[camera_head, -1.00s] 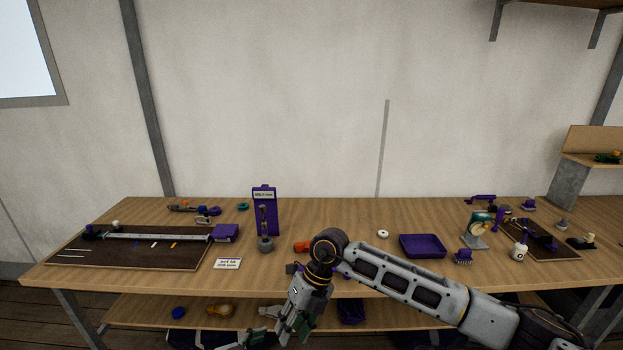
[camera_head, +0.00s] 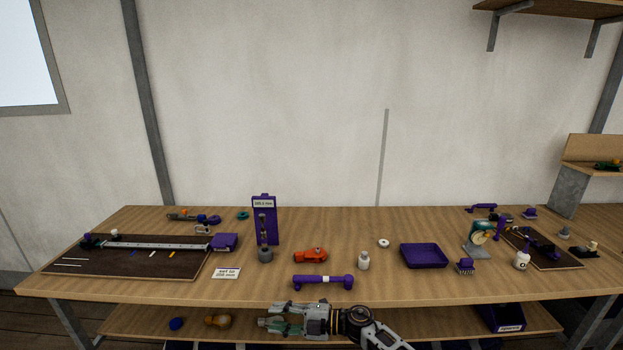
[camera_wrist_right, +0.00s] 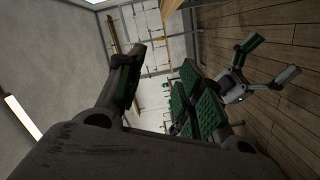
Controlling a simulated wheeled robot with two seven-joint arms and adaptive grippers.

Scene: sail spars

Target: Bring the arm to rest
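My right arm comes in at the bottom of the head view, below the bench's front edge. Its gripper (camera_head: 266,320) points left, in front of the lower shelf and clear of the bench top. In the right wrist view, the right gripper's two fingers (camera_wrist_right: 165,90) stand apart with nothing between them. My left gripper (camera_wrist_right: 276,57) shows in the right wrist view against the wooden floor, its fingers spread and empty. It is not in the head view.
The lower shelf (camera_head: 140,322) holds a few items.

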